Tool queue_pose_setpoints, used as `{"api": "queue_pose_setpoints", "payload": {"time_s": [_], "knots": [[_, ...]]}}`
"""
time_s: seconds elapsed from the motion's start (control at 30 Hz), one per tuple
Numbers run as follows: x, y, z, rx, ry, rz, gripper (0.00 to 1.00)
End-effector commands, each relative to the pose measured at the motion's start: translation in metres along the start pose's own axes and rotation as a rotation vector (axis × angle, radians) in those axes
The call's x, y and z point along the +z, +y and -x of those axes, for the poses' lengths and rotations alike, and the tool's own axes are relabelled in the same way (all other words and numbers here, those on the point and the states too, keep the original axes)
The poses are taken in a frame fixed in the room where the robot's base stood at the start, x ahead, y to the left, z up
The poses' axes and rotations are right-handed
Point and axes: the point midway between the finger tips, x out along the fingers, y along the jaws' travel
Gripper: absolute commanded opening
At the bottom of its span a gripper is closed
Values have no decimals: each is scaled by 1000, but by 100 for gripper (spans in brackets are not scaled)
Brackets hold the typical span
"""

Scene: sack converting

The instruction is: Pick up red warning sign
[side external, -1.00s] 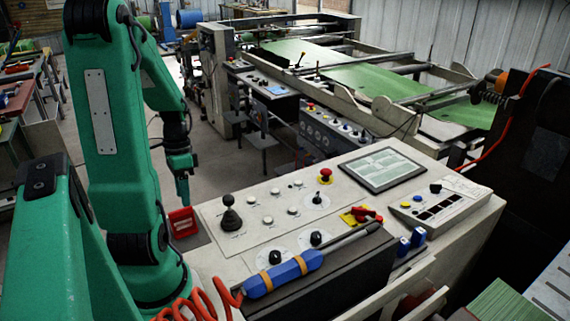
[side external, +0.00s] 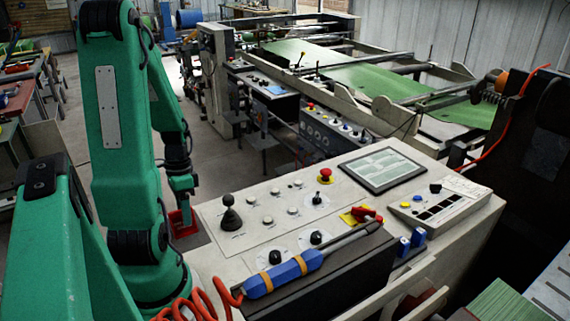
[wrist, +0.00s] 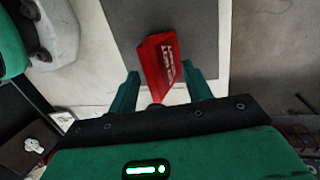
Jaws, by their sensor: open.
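The red warning sign (wrist: 160,67) has white lettering and stands on a dark grey pad, tilted a little in the wrist view. In the side external view the red sign (side external: 181,224) is partly hidden behind my gripper. My gripper (wrist: 163,78) is open, with one green finger to each side of the sign's near part. In the side external view my gripper (side external: 182,208) is lowered right at the sign. I cannot tell whether either finger touches it.
The dark pad (wrist: 200,40) lies at the left end of the control console (side external: 240,260). A black joystick (side external: 231,215), buttons, a screen (side external: 381,169) and a blue-handled tool (side external: 285,275) are on the console, to the right of my gripper.

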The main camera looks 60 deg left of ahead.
Motion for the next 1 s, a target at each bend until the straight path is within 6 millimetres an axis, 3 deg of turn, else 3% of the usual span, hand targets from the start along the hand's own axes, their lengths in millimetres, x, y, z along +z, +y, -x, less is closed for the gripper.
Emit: {"api": "queue_pose_setpoints", "payload": {"time_s": [0.27,0.53,1.0], "knots": [[0,0,0,-1,0,0,49],[0,0,0,-1,0,0,1],[0,0,2,-1,1,-1,0]]}}
